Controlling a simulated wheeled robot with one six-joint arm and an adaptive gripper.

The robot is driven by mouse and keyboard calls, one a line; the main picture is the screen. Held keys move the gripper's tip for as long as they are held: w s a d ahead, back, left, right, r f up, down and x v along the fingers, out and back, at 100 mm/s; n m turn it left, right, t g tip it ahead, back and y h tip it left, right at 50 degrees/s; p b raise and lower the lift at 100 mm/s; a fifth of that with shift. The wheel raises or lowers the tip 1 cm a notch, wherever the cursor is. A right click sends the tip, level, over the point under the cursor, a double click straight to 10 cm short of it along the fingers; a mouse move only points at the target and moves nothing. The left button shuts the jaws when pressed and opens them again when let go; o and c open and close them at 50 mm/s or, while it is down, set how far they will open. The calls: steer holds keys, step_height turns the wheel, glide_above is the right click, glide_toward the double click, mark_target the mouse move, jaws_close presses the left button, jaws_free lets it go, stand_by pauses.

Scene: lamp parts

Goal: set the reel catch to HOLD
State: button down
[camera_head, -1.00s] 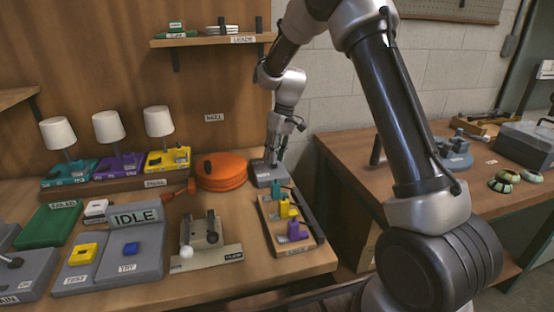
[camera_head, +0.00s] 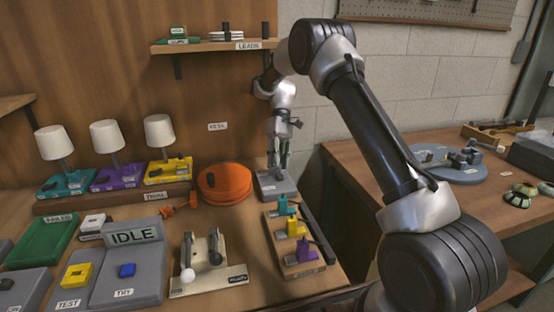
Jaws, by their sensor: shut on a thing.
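The orange reel (camera_head: 225,182) lies at the back of the bench. A grey box (camera_head: 277,189) stands close to its right side, below the reel label (camera_head: 217,126) on the wooden wall. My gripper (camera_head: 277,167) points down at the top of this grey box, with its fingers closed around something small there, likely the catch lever. The fingers hide the lever and any HOLD marking, so I cannot read the catch's setting.
A rack of teal, yellow and purple plugs (camera_head: 298,240) stands in front of the box. A bracket with dark posts (camera_head: 208,262) and the IDLE panel (camera_head: 134,236) are to the left. Three lamps (camera_head: 108,157) stand behind. The leads shelf (camera_head: 215,44) hangs above.

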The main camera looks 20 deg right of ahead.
steer(key=shift+s+f, duration=0.1)
steer(key=shift+s, duration=0.05)
steer(key=c, duration=1.2)
jaws_free()
steer(key=shift+o, duration=0.2)
